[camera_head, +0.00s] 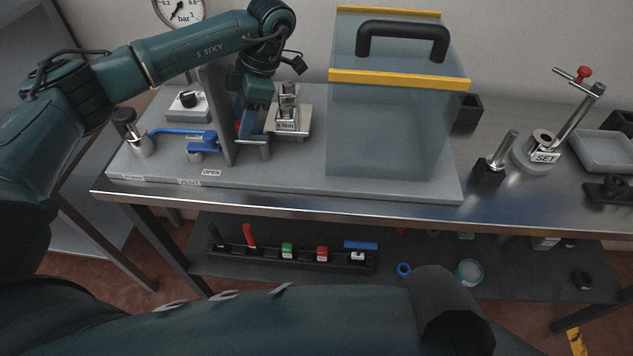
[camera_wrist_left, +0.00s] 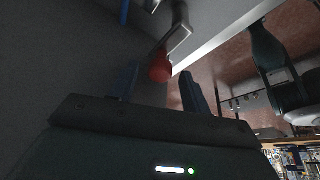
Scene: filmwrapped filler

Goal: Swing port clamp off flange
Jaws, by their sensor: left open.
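My left gripper (camera_head: 245,125) hangs beside a grey upright plate (camera_head: 217,115) on the bench base. Its blue fingers are open, pointing down. A red knob (camera_wrist_left: 160,67) on a metal bracket (camera_wrist_left: 180,40) shows between and beyond the fingers in the left wrist view; only a bit of red (camera_head: 237,126) shows in the head view. I cannot tell whether the fingers touch it. The port clamp and flange cannot be clearly made out; the plate and my gripper hide much of that spot. My right gripper is not in view.
A blue lever valve (camera_head: 202,142) sits left of the plate. A metal block (camera_head: 288,118) stands right of my gripper. A large clear cover (camera_head: 390,125) with yellow edges and a black handle stands further right. A shelf (camera_head: 420,270) below holds several small parts.

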